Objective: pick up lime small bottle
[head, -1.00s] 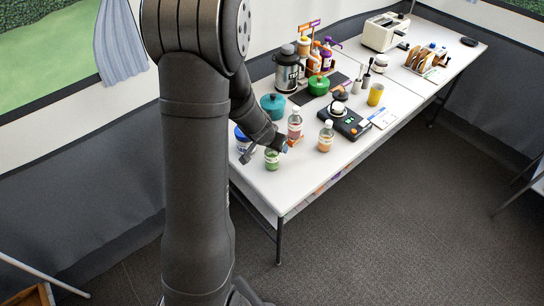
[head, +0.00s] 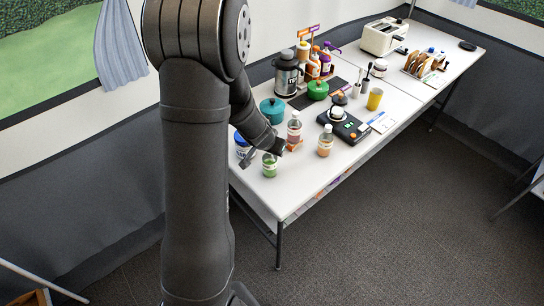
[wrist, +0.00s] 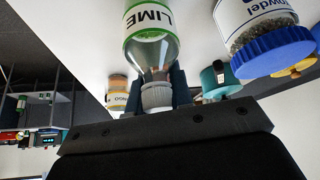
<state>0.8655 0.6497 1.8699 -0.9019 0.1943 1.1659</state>
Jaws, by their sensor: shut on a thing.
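The lime bottle (head: 269,167) is small and clear, with green contents and a grey cap, near the front left end of the white table. In the wrist view the lime bottle (wrist: 148,50) shows its LIME label upside down. My gripper (wrist: 157,92) has a dark finger on each side of the cap and neck, and is shut on the bottle. In the head view my gripper (head: 276,149) is small and partly hidden by my own arm, just above the bottle. I cannot tell whether the base touches the table.
A pink-red bottle (head: 294,132) and an orange bottle (head: 325,144) stand close by on the right. A blue-lidded jar (wrist: 268,50) and a teal pot (head: 272,110) are near. A black scale (head: 345,126) and a yellow mug (head: 375,100) stand farther right. The front table edge is close.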

